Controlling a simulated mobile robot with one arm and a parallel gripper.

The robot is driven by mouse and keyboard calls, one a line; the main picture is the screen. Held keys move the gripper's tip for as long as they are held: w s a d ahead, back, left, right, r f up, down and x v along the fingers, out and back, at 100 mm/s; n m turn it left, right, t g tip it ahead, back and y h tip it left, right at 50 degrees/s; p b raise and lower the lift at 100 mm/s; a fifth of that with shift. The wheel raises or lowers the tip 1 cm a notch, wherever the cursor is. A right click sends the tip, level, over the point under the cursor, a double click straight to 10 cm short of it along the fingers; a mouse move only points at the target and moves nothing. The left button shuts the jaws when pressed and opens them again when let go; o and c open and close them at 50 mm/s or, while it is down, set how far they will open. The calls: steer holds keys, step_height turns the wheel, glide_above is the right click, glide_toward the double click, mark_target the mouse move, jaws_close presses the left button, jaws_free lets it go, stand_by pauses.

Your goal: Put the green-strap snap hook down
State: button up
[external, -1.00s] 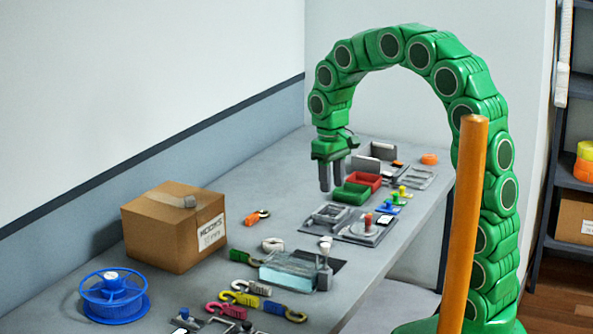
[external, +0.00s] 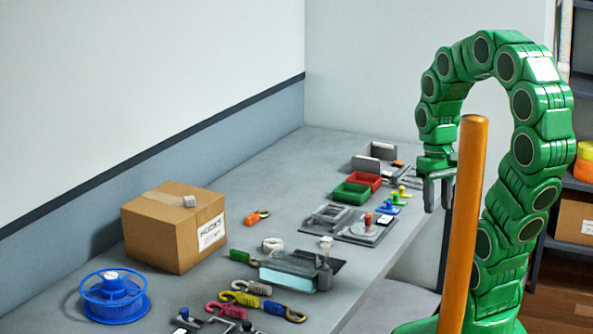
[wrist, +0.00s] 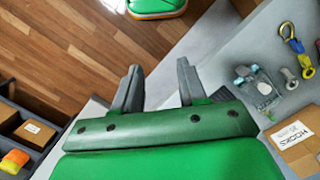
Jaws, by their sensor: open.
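The green-strap snap hook shows its green strap (external: 240,256) on the worktable, left of a clear block; its hook end is largely hidden by the block. My gripper (external: 437,193) is raised by the table's right edge, well away from the green strap. In the wrist view my gripper (wrist: 158,88) has its two grey fingers apart with nothing between them. I cannot clearly make out the green strap in the wrist view.
The clear block (external: 288,276) stands near the green strap. Snap hooks in yellow (external: 240,296), pink (external: 225,309) and blue (external: 284,311) lie in front. A cardboard box (external: 165,240), blue spool (external: 114,299), red bin (external: 366,182) and green bin (external: 350,193) also stand on the table.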

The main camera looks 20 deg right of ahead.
steer(key=shift+o, duration=0.3)
steer(key=s+d+m, duration=0.1)
steer(key=s+d, duration=0.1)
steer(key=s, duration=0.3)
steer(key=shift+s+d+f, duration=0.15)
steer(key=shift+s+f, duration=0.15)
steer(key=shift+f, duration=0.1)
steer(key=shift+o, duration=1.2)
steer(key=shift+s, duration=0.15)
steer(key=o, duration=0.7)
